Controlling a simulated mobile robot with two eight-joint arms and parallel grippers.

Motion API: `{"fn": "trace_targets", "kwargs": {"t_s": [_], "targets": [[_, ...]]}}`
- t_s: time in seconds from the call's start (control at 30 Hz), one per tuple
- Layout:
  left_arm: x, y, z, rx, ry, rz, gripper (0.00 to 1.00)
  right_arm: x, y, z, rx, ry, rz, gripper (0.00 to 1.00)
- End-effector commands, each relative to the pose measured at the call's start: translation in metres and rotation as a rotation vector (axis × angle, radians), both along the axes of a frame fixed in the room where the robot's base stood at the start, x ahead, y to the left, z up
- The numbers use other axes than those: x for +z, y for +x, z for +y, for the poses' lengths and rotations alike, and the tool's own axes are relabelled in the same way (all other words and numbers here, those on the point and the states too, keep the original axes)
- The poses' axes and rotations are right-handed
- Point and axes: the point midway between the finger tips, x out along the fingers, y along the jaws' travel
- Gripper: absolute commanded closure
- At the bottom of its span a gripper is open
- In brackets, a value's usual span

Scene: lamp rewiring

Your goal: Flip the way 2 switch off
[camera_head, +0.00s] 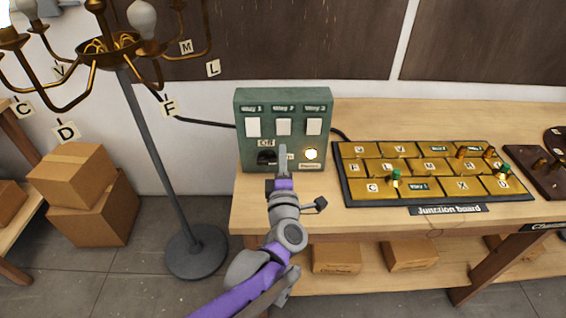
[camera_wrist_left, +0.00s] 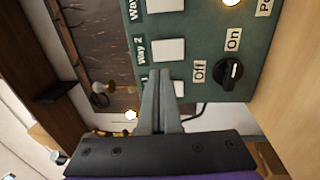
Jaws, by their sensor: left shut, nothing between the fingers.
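A green switch box (camera_head: 243,140) stands on the wooden bench with three white rocker switches in a row, labelled Way 1, Way 2 and Way 3. The Way 2 switch (camera_head: 283,127) is the middle one; it also shows in the left wrist view (camera_wrist_left: 168,52). My left gripper (camera_head: 283,150) is shut and empty. Its tips are in front of the box, just below the Way 2 switch in the head view; I cannot tell whether they touch it. In the left wrist view the fingers (camera_wrist_left: 160,75) partly hide the Way 1 switch (camera_wrist_left: 179,88). My right gripper is out of view.
A black Off/On knob (camera_wrist_left: 230,74) and a glowing round light (camera_head: 311,154) sit low on the box. The junction board (camera_head: 345,190) with brass plates lies to the right. A lamp (camera_head: 150,150) with several arms stands left, with a bulb lit.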

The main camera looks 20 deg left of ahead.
Motion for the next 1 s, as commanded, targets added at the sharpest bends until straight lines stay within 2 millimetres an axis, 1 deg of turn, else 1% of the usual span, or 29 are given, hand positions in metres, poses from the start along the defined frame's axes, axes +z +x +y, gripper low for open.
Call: {"fn": "trace_targets", "kwargs": {"t_s": [0.03,0.2,0.3,0.4,0.6,0.9,1.0], "targets": [[0.003,0.012,0.004,0.003,0.001,-0.001,1.00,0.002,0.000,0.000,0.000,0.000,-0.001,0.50],[0.007,0.045,0.013,0.001,0.001,0.000,1.00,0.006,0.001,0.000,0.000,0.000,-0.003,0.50],[0.009,0.061,0.018,0.002,0.001,-0.001,1.00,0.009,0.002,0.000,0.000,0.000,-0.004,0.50],[0.010,0.072,0.021,0.000,0.000,0.000,1.00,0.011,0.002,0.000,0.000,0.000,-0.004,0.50],[0.011,0.081,0.023,0.000,0.000,0.000,1.00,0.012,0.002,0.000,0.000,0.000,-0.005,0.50],[0.010,0.081,0.023,-0.001,0.000,0.000,1.00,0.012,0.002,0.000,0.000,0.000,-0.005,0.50],[0.013,0.086,0.025,0.000,0.000,0.000,1.00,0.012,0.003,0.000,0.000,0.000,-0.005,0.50]]}}
